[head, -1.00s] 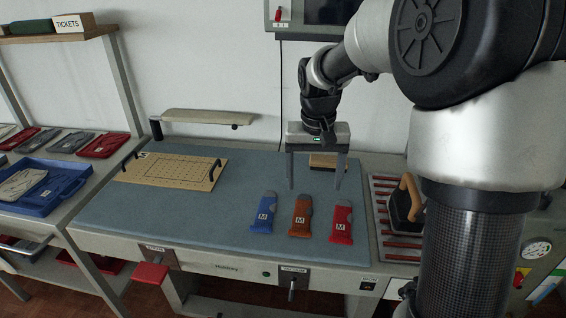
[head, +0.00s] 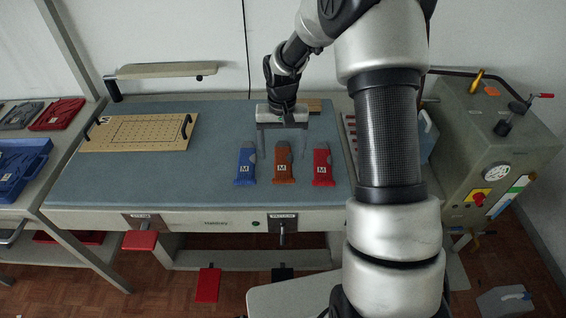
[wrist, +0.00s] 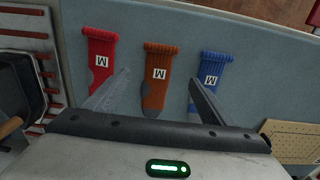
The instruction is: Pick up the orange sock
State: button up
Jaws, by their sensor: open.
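The orange sock (head: 284,165) lies flat on the blue-grey table (head: 200,190), between the blue sock (head: 245,164) and the red sock (head: 323,164). Each sock has a white label marked M. My gripper (head: 282,155) is open, with its fingers pointing down above the table near the far end of the orange sock. In the wrist view, the orange sock (wrist: 156,78) shows between my two fingers, with the red sock (wrist: 100,60) on the left and the blue sock (wrist: 210,78) on the right. I see no contact with any sock.
A perforated tan board (head: 137,133) with black handles lies on the table's left. A padded arm (head: 165,70) stands at the back left. A grey machine (head: 490,150) is at the right. The table's middle left is clear.

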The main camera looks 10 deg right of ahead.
aim_at(283, 171)
jog(key=shift+d+f+p, duration=0.15)
jog(key=shift+f+p, duration=0.2)
jog(key=shift+f, duration=3)
jog(key=c, duration=1.1)
notch_tip(283, 171, up, 10)
jog(key=shift+c, duration=0.2)
jog(key=s+r+n, duration=0.1)
jog(key=s+n, duration=0.1)
jog(key=s, duration=0.7)
jog(key=shift+s+d+p, duration=0.2)
jog(key=shift+p, duration=0.2)
